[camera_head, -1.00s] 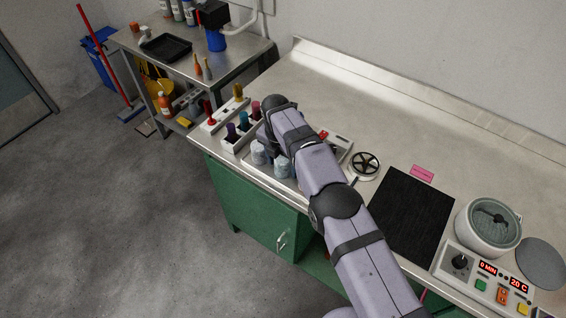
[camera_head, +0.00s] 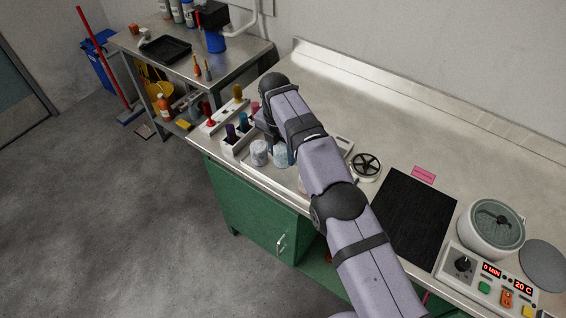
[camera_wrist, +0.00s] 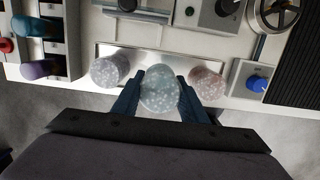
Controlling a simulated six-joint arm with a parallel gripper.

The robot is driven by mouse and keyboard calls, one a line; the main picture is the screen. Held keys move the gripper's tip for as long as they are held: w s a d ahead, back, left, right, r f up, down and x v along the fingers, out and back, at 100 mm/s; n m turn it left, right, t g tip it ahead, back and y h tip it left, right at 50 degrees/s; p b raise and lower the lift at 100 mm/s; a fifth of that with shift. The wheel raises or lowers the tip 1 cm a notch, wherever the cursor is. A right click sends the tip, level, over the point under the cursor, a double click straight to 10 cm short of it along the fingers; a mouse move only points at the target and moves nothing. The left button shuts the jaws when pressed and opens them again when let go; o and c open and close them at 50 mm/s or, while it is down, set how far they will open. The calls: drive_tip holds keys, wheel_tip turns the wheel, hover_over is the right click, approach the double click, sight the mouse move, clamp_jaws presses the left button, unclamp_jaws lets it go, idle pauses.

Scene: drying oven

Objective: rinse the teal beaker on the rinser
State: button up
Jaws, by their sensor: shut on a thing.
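The teal beaker (camera_wrist: 160,90), speckled and pale, is in the middle of the wrist view between the two dark blue fingers of my gripper (camera_wrist: 161,84), which is shut on it. In the head view the teal beaker (camera_head: 281,156) shows beside my arm, which hides the gripper's fingers. It looks raised a little off the steel tray (camera_wrist: 135,58). The rinser (camera_head: 366,165) is a round white ring with dark spokes, to the right of my arm; it also shows at the top right of the wrist view (camera_wrist: 273,12).
A greyish beaker (camera_wrist: 109,71) stands left of the held one and a pinkish beaker (camera_wrist: 207,84) right of it, both close. A rack with coloured handles (camera_head: 232,132) is at left. A black mat (camera_head: 415,210) lies right of the rinser. The back counter is clear.

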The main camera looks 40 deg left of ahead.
sight(284, 146)
drive_tip(key=shift+r+p, duration=1.4)
drive_tip(key=shift+r, duration=0.75)
drive_tip(key=w+d+r+m+p, duration=0.2)
drive_tip(key=w+d, duration=0.6)
drive_tip(key=d, duration=0.2)
drive_tip(key=w+d+r+m+p, duration=0.25)
drive_tip(key=w+d, duration=0.45)
drive_tip(key=d, duration=0.4)
drive_tip(key=shift+w+a+f+n+b, duration=0.15)
drive_tip(key=shift+w+f+n, duration=0.1)
drive_tip(key=shift+f+n, duration=0.65)
drive_tip(key=shift+w+f+n+b, duration=0.25)
drive_tip(key=shift+f+n, duration=0.35)
drive_tip(key=shift+f, duration=0.65)
drive_tip(key=shift+w+a+f+n+b, duration=0.1)
drive_tip(key=shift+w+f+n, duration=0.15)
drive_tip(key=shift+f+n, duration=0.65)
drive_tip(key=shift+f, duration=0.25)
drive_tip(key=shift+f+b, duration=1.05)
drive_tip(key=shift+f, duration=0.35)
